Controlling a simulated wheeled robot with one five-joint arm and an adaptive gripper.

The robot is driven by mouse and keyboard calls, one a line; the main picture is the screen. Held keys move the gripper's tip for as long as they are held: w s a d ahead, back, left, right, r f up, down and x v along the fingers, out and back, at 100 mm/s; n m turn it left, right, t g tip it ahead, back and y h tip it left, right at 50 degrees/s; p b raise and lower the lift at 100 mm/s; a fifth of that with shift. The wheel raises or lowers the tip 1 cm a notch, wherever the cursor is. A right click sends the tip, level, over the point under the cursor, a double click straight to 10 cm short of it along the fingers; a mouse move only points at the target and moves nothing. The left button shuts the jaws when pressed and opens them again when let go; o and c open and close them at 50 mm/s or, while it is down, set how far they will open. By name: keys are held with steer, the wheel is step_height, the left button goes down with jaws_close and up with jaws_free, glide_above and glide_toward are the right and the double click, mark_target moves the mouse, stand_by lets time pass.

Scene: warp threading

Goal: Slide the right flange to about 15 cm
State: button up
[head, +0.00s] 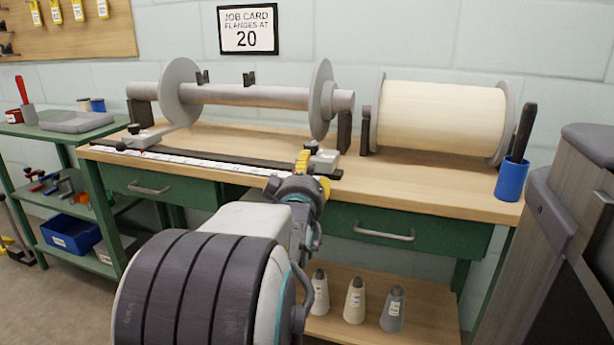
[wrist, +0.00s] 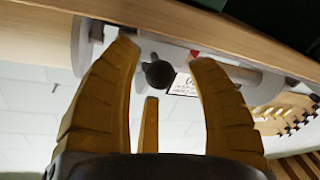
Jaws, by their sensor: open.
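The right flange (head: 321,98) is a grey upright disc at the right part of the horizontal warp beam (head: 250,95). The left flange (head: 181,92) is a like disc towards the beam's left end. A ruler strip (head: 185,162) runs along the bench front. The right slide block (head: 324,161) with a dark knob (head: 312,147) sits at its right end. My gripper (head: 305,162) is in front of that block and hides part of it. In the wrist view my gripper (wrist: 163,54) is open, with a dark round knob (wrist: 158,74) between its yellow fingers; contact cannot be told.
A wall card (head: 247,29) reads "JOB CARD FLANGES AT 20". The left slide block (head: 139,139) has a knob too. A cream-wound spool (head: 440,118) and a blue cup (head: 511,178) stand right. A green side cart (head: 50,140) stands left. Cones (head: 355,298) stand below.

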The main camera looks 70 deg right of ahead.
steer(key=shift+w+d, duration=0.15)
steer(key=shift+d, duration=0.55)
jaws_close()
